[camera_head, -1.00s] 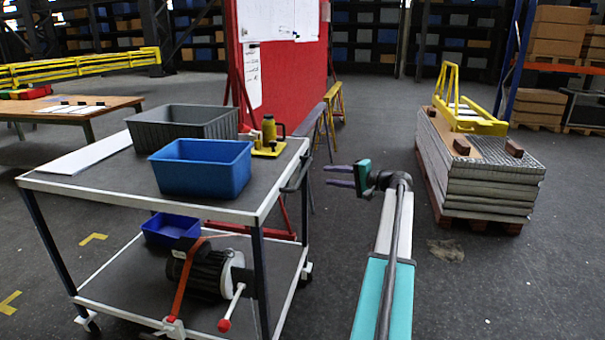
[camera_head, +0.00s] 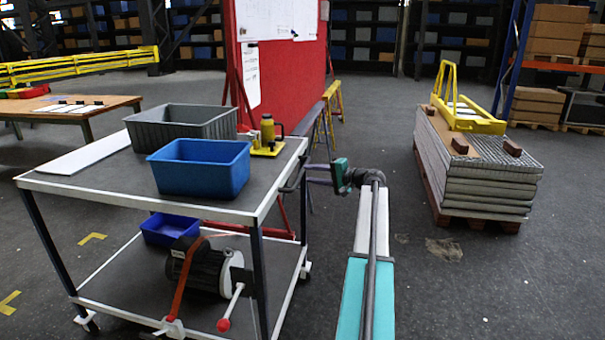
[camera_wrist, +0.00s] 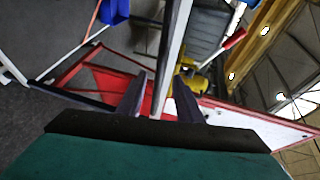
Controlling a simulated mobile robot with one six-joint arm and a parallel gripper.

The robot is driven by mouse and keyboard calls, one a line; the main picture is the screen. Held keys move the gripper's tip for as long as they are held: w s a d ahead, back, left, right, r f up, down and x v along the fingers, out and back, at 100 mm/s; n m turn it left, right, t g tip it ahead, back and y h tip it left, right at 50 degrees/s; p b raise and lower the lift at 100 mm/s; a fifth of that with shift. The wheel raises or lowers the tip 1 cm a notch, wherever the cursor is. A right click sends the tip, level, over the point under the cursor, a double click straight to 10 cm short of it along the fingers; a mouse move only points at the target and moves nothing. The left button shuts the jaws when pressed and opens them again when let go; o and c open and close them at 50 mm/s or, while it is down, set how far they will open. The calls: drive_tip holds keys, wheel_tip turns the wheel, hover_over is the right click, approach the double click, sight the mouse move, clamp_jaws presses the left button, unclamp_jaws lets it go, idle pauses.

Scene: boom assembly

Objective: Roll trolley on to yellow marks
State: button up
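The trolley (camera_head: 258,205) is a two-shelf cart with pale edges, standing at the left in the head view. Yellow corner marks (camera_head: 93,238) (camera_head: 9,302) lie on the floor left of and beside the trolley. My gripper (camera_head: 309,174) is at the trolley's handle end, fingers pointing left. In the wrist view my gripper (camera_wrist: 160,88) is open, with a pale-edged bar (camera_wrist: 172,50) running between the fingers and gaps at both sides. I cannot tell whether this bar is the handle.
On the trolley stand a grey bin (camera_head: 185,122), a blue bin (camera_head: 203,168) and a yellow jack (camera_head: 268,138). A motor (camera_head: 205,268) and small blue bin (camera_head: 170,229) are below. A red board (camera_head: 290,75) stands behind.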

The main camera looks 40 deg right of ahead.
sight(301, 171)
drive_tip(key=shift+x, duration=2.75)
drive_tip(key=shift+c, duration=0.2)
clamp_jaws()
